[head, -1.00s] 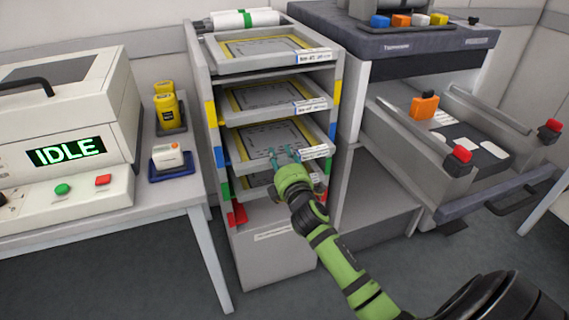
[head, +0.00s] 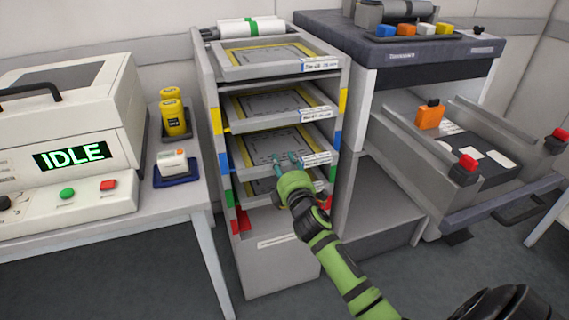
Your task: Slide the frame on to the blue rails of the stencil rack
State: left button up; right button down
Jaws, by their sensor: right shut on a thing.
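The stencil rack (head: 277,278) is a grey open-fronted cabinet with yellow, blue, green and red markers down both front posts. Blue markers show on the left post (head: 223,161) and the right post (head: 337,141). The held frame (head: 248,175), grey-edged with a yellow border and a white front label, lies roughly level between the blue markers, mostly inside the rack. My right gripper (head: 286,162) is shut on its front edge near the middle. Whether its sides touch the rails is hidden. My left gripper is not in view.
Other frames sit above at the top (head: 230,73) and at yellow level (head: 234,127); another is partly hidden below. A bench with an IDLE machine (head: 70,156) and yellow bottles (head: 173,117) stands left. A trolley with an open drawer (head: 400,150) stands close on the right.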

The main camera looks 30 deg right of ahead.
jog(key=shift+b+x, duration=0.3)
jog(key=shift+x, duration=1.05)
jog(key=shift+a+r, duration=0.1)
jog(key=shift+r, duration=0.05)
jog(key=c, duration=0.8)
grip_release()
jog(key=shift+o, duration=1.4)
jog(key=o, duration=0.5)
